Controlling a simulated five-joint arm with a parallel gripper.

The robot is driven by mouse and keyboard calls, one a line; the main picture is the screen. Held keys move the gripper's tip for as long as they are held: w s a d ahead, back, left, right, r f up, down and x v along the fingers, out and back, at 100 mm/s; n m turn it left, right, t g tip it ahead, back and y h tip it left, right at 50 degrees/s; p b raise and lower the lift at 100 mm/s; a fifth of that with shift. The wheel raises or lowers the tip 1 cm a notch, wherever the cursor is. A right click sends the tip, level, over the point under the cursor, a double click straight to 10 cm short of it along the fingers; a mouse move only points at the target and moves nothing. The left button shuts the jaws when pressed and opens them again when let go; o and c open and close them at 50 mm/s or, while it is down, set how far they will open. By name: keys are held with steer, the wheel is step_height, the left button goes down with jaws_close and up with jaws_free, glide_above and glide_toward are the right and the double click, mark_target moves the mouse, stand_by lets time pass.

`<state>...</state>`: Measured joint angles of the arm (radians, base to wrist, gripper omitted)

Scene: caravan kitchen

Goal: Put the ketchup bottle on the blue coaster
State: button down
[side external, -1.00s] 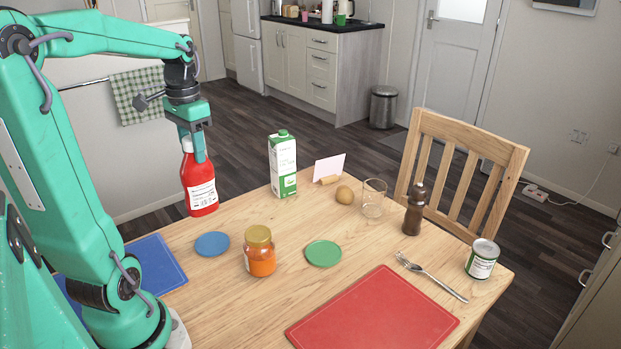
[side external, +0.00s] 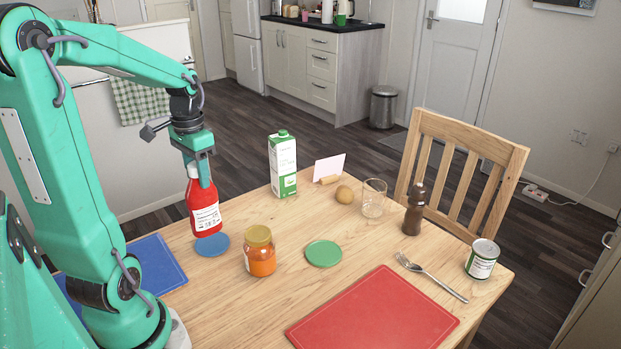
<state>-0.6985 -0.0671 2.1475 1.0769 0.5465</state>
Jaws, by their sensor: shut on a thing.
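The red ketchup bottle (side external: 204,212) with a white cap and white label is upright in my gripper (side external: 198,178), which is shut on its upper part. The bottle's base is at the back edge of the blue coaster (side external: 212,246) in the picture. The front part of the coaster shows. I cannot tell whether the base touches the coaster or hangs slightly above it.
An orange jar (side external: 260,252) stands just right of the blue coaster. A green coaster (side external: 323,253), a milk carton (side external: 283,165) and a red board (side external: 372,312) are further right. A blue board (side external: 150,262) lies to the left.

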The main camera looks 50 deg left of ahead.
steer(key=shift+f, duration=1.85)
steer(key=c, duration=0.9)
jaws_free()
steer(key=shift+f, duration=0.15)
steer(key=shift+o, duration=0.2)
step_height(320, 180, up, 12)
steer(key=shift+a+r, duration=0.15)
steer(key=shift+r, duration=0.05)
steer(key=s+d+f+m+t, duration=0.1)
steer(key=d+t, duration=0.2)
steer(key=d, duration=0.7)
steer(key=d+f+t, duration=0.1)
steer(key=d+t, duration=0.1)
steer(key=d, duration=0.8)
steer(key=shift+s+d+f+m+t, duration=0.25)
steer(key=shift+s+m+t, duration=0.1)
steer(key=shift+m+t, duration=0.05)
